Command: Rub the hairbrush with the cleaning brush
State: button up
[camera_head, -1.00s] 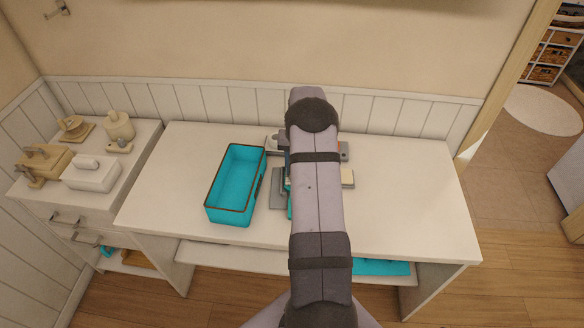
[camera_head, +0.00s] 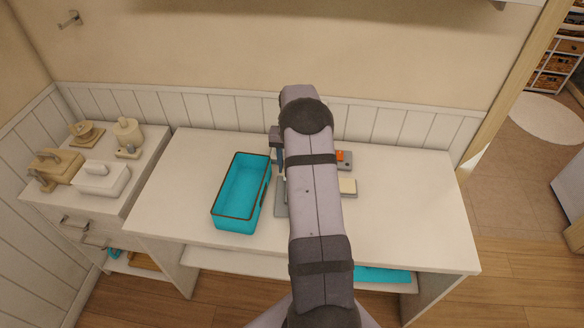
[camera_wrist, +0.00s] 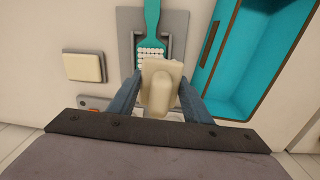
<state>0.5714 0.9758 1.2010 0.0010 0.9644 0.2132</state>
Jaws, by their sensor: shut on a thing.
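The teal hairbrush (camera_wrist: 152,22) lies on a grey plate (camera_wrist: 178,22) on the tabletop, its white bristles (camera_wrist: 152,56) facing up. My gripper (camera_wrist: 160,97) is shut on a cream cleaning brush (camera_wrist: 158,92) and holds it right by the bristle end of the hairbrush, overlapping it in the wrist view. I cannot tell whether the two touch. In the head view my arm hides both brushes; the edge of the grey plate (camera_head: 281,197) shows left of it.
A teal open bin (camera_head: 242,193) stands close to the plate. On its other side are a cream block on a grey base (camera_head: 347,187) and a grey piece with an orange part (camera_head: 341,157). A side cabinet at left bears a white box (camera_head: 102,179). The table's right end is clear.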

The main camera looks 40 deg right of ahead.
jog(key=shift+r+p, duration=0.7)
jog(key=shift+r, duration=0.65)
jog(key=shift+w, duration=0.1)
